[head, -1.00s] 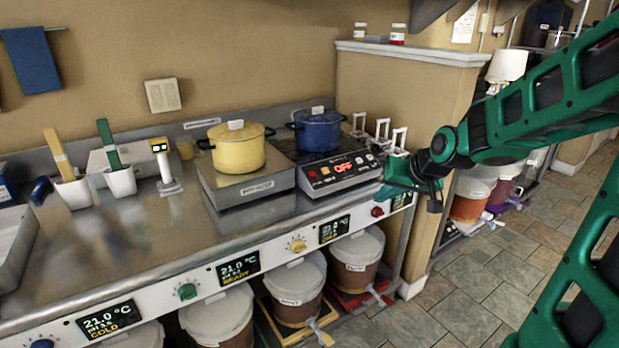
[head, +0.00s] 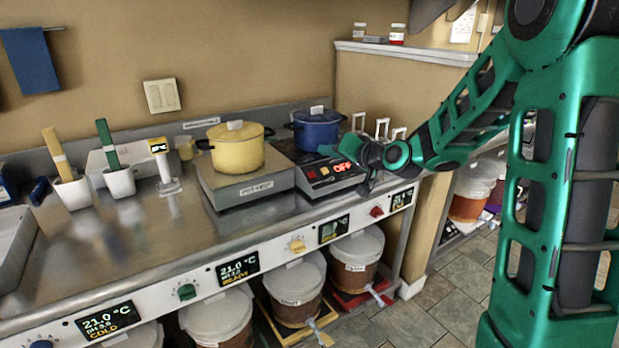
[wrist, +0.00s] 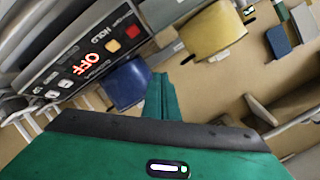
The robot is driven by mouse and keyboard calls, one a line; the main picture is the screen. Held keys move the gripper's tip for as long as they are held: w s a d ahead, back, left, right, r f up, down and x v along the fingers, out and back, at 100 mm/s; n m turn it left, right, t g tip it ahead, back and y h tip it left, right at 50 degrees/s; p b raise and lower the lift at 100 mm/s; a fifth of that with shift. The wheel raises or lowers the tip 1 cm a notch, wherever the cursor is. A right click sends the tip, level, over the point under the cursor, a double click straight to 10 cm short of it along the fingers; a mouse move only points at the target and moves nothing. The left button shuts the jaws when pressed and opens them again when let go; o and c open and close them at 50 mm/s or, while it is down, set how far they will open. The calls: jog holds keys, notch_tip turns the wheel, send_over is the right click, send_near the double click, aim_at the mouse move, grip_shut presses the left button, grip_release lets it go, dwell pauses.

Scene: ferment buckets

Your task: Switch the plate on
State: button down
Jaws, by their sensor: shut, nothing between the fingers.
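The plate (head: 330,171) is a dark hotplate at the right end of the steel counter. Its sloped front panel has a red display reading OFF and several small buttons, one of them red. In the wrist view the panel (wrist: 82,64) shows OFF, the word HOLD and a red button. A blue pot (head: 317,131) stands on the plate; it also shows in the wrist view (wrist: 127,84). My gripper (head: 326,150) is shut and empty, its green fingertips just above the panel near the blue pot. In the wrist view the closed fingers (wrist: 160,90) lie right of the panel. I cannot tell whether they touch anything.
A yellow pot (head: 237,148) sits on another unit left of the plate. White hooked handles (head: 382,128) stand behind the panel on the right. Lidded buckets (head: 297,285) stand below the counter. The counter's middle (head: 130,220) is clear.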

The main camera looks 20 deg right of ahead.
jog(key=shift+w+a+f, duration=0.2)
jog(key=shift+w+f, duration=0.45)
jog(key=shift+f, duration=0.6)
jog(key=shift+w+a+f, duration=0.25)
jog(key=shift+w+f, duration=0.45)
jog(key=shift+f, duration=0.55)
jog(key=shift+w+a+f, duration=0.2)
jog(key=shift+w+f, duration=0.45)
jog(key=shift+f, duration=0.6)
jog(key=shift+f, duration=0.1)
jog(key=shift+w+f, duration=0.2)
jog(key=shift+w+a+f, duration=0.1)
jog(key=shift+w+f, duration=0.1)
jog(key=shift+f, duration=0.2)
jog(key=shift+r, duration=0.1)
jog(key=shift+s+r, duration=0.4)
jog(key=shift+r, duration=0.25)
jog(key=shift+s+d+r, duration=0.15)
jog(key=shift+s+r, duration=0.25)
jog(key=shift+r, duration=0.35)
jog(key=shift+s+d+r, duration=0.2)
jog(key=shift+s+r, duration=0.15)
jog(key=shift+r, duration=0.35)
jog(key=shift+s+d+r, duration=0.15)
jog(key=shift+s+r, duration=0.25)
jog(key=shift+r, duration=0.35)
